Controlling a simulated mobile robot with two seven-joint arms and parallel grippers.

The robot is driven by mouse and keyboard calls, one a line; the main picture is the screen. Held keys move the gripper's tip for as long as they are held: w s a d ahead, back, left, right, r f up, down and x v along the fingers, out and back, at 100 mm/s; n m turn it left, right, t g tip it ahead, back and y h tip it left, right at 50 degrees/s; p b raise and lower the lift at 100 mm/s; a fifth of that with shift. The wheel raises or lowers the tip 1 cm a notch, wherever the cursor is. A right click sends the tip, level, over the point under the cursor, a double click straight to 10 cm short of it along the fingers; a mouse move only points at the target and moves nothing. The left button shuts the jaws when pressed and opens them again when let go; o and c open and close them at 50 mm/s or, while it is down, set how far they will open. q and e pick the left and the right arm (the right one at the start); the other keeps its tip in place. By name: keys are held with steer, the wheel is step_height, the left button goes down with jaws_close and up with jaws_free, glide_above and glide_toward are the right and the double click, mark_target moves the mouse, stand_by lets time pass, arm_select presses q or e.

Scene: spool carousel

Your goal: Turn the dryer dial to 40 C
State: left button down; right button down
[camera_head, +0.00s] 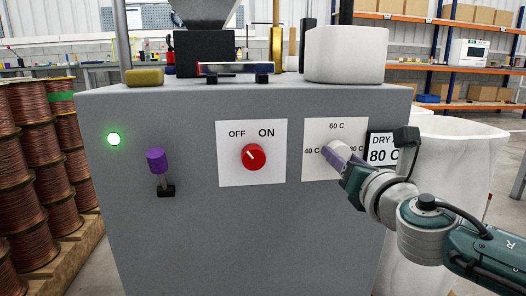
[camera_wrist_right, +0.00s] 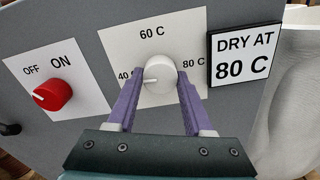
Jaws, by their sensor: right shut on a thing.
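The dryer dial (camera_wrist_right: 160,70) is a round white knob on a white panel (camera_head: 322,125) marked 40 C at left, 60 C at top and 80 C at right. A small dark mark on the dial lies at its left side, toward 40 C. My right gripper (camera_head: 337,156) is shut on the dial; in the right wrist view its purple fingers (camera_wrist_right: 159,80) stand on either side of the knob. My left gripper is not in view.
A red OFF/ON knob (camera_head: 254,157) sits left of the dial, its pointer toward OFF. A sign (camera_wrist_right: 243,56) right of the panel reads DRY AT 80 C. A purple-topped lever (camera_head: 157,163) and a lit green lamp (camera_head: 114,139) are farther left. White bins (camera_head: 455,150) stand at right.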

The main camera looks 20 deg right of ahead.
steer(key=shift+n, duration=0.6)
steer(key=shift+c, duration=1.5)
jaws_free()
steer(key=shift+s, duration=0.1)
steer(key=p+v, duration=0.3)
steer(key=v, duration=0.6)
steer(key=shift+s+a, duration=0.15)
steer(key=shift+s, duration=0.2)
